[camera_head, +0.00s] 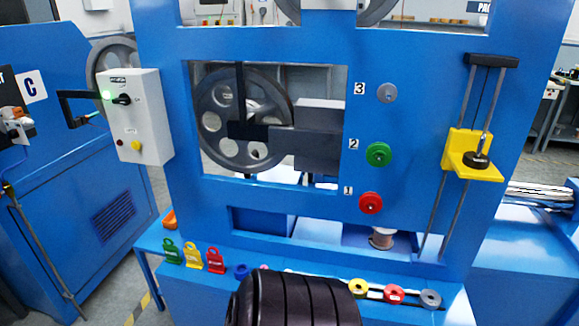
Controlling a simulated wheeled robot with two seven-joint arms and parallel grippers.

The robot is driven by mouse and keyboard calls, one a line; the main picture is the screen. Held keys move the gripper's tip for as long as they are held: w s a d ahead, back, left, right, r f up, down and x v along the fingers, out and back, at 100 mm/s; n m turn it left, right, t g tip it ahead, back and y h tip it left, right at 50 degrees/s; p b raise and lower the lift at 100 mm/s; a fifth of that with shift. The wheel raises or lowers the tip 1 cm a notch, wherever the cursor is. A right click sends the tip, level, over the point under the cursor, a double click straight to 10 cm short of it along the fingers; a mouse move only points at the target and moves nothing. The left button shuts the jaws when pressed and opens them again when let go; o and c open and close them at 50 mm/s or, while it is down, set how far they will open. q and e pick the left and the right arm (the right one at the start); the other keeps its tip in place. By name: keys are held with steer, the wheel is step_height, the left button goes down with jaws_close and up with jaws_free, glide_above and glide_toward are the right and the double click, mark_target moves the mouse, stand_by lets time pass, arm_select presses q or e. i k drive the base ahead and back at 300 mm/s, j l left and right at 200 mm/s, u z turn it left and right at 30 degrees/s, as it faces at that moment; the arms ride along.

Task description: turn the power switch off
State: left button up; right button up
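A white switch box (149,125) is mounted at the left side of the blue machine frame. Its black rotary power switch (122,99) sits near the top of the front face, with its grip lying roughly level. A green lamp (107,95) to the left of the switch is lit. The switch's position marking is too small to read. Neither of my grippers is in view, and nothing is seen touching the switch.
The blue frame (420,70) holds a large pulley (212,140), numbered knobs and a yellow weight carriage (458,147). Coloured weights lie along the ledge below. A dark ribbed part at the bottom hides some of the ledge. Another blue machine (45,60) stands left; a black bracket (62,105) lies near the box.

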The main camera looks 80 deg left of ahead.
mark_target(124, 99)
steer(key=u, duration=3.4)
